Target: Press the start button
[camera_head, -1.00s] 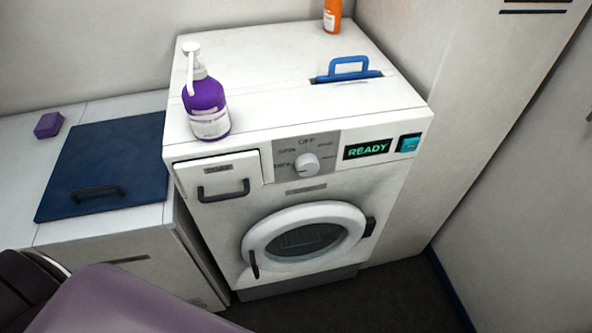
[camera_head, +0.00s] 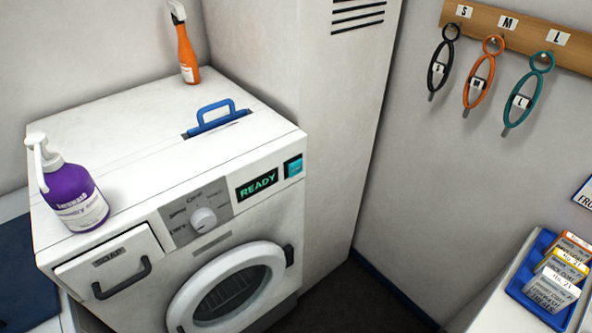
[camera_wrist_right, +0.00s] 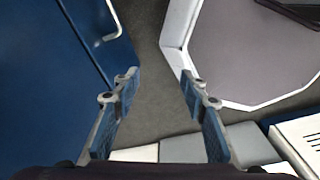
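The white washing machine (camera_head: 130,135) stands at the left of the head view. Its start button appears to be the teal square (camera_head: 293,166) at the right end of the control panel, beside a display (camera_head: 257,185) reading READY in green. A dial (camera_head: 204,219) sits left of the display. The round door (camera_head: 228,290) looks shut, and the soap drawer (camera_head: 110,262) looks closed. My right gripper (camera_wrist_right: 158,92) shows in the right wrist view with its two fingers apart and nothing between them, above a grey floor. My left gripper is not in view.
A purple pump bottle (camera_head: 75,195) and an orange spray bottle (camera_head: 187,52) stand on the machine. A blue handle (camera_head: 215,115) rises from its top. Loops hang from a wooden rack (camera_head: 525,35). A blue tray (camera_head: 527,292) of boxes sits at right.

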